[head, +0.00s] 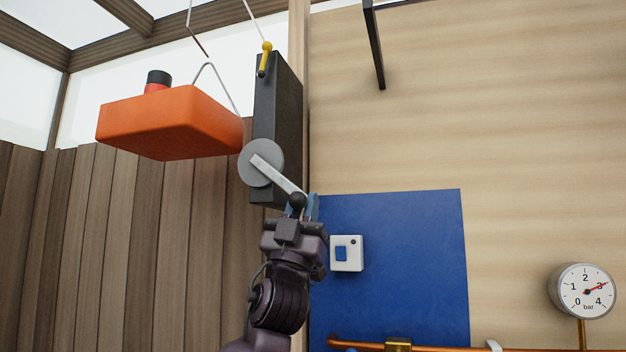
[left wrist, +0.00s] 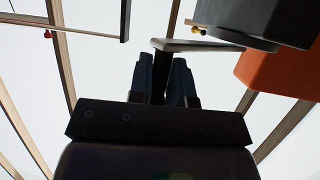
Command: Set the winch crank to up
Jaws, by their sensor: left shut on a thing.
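The winch is a tall dark box (head: 277,130) mounted at the wooden post, with a round grey hub (head: 256,165) on its lower front. The crank arm (head: 278,175), a flat silver bar, slants from the hub down to the right. It also shows in the left wrist view (left wrist: 200,45). My left gripper (head: 303,206) is shut on the crank's dark handle (head: 298,199) at the arm's lower end. The fingers partly hide the handle. In the left wrist view my left gripper (left wrist: 162,80) holds the handle from below. My right gripper is not in view.
A blue panel (head: 400,270) with a white switch box (head: 347,253) is right of my gripper. A gauge (head: 583,291) and a copper pipe (head: 440,349) are at lower right. A dark bracket (head: 374,45) is above.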

